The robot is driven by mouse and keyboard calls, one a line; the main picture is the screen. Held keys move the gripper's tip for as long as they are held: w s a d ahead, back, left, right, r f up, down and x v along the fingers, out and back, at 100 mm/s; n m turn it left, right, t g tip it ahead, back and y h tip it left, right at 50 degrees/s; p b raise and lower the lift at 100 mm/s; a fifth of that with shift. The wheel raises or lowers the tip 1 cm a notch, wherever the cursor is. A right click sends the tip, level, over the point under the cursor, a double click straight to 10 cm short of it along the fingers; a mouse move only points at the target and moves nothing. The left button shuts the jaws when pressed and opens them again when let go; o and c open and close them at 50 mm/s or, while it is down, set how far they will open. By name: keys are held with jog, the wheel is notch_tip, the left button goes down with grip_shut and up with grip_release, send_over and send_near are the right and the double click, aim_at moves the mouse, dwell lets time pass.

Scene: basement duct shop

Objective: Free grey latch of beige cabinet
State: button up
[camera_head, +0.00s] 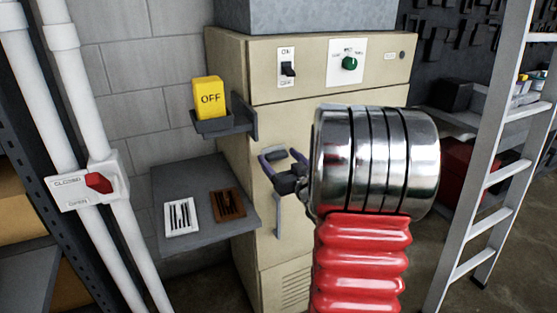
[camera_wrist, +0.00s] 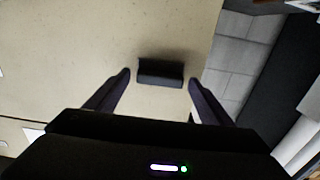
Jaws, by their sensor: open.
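The beige cabinet (camera_head: 330,85) stands in the middle of the head view, and its pale door (camera_wrist: 60,55) fills much of the wrist view. The grey latch (camera_wrist: 160,72) is a small dark block on the door, close to one door edge. It also shows in the head view as a small grey piece (camera_head: 275,154), partly hidden by my gripper. My gripper (camera_head: 279,158) is open in front of the door. In the wrist view its fingers (camera_wrist: 159,80) lie on either side of the latch, with a visible gap at each side.
A grey shelf (camera_head: 165,235) with a white and a brown vent piece juts out left of the cabinet. A yellow OFF block (camera_head: 208,92) sits in a holder above it. White pipes (camera_head: 75,110) stand at left, a ladder (camera_head: 490,180) at right.

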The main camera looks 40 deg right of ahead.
jog(key=shift+c, duration=0.5)
jog(key=c, duration=0.9)
jog(key=shift+a, duration=0.15)
jog(key=shift+c, duration=0.2)
